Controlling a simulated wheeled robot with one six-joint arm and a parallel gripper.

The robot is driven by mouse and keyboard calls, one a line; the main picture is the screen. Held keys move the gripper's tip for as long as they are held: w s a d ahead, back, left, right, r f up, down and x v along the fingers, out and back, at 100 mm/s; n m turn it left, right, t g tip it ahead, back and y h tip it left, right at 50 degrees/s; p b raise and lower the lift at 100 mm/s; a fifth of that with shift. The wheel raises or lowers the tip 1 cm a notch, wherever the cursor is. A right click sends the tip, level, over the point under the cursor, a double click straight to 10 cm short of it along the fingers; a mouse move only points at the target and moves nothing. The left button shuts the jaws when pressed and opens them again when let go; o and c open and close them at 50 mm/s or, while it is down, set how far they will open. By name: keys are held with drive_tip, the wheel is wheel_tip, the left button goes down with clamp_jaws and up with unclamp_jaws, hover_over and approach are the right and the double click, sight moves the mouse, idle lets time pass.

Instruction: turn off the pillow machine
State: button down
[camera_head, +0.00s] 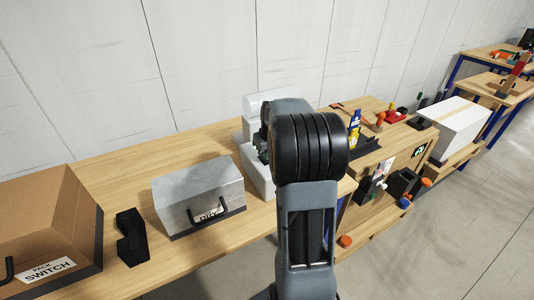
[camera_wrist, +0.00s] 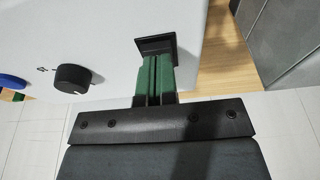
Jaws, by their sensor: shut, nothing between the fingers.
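A white machine, which I take to be the pillow machine (camera_head: 258,178), stands on the wooden bench and is partly hidden behind my arm. In the wrist view its white panel (camera_wrist: 70,25) fills the upper left. A black square fitting (camera_wrist: 157,41), like a switch, sits near the panel's right edge. A black knob (camera_wrist: 72,78) is to its left, and part of a blue button (camera_wrist: 12,81) shows at the far left. My gripper (camera_wrist: 154,62) is shut and empty, its green fingers pointing at the black fitting. The tips overlap its lower part; whether they touch is unclear.
A grey box with a black handle (camera_head: 199,195), a black block (camera_head: 131,237) and a brown box labelled switch (camera_head: 45,225) stand left on the bench (camera_head: 130,165). A second bench with tools and a white box (camera_head: 456,122) lies to the right.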

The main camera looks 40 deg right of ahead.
drive_tip(key=shift+f, duration=0.1)
drive_tip(key=f+b, duration=0.1)
drive_tip(key=b, duration=0.2)
drive_tip(key=shift+s+f+t, duration=0.15)
drive_tip(key=shift+f+t, duration=0.05)
drive_tip(key=shift+t, duration=0.2)
drive_tip(key=shift+r, duration=0.4)
drive_tip(key=shift+w+d+r+p, duration=0.1)
drive_tip(key=shift+w+r+p, duration=0.25)
drive_tip(key=shift+w, duration=0.4)
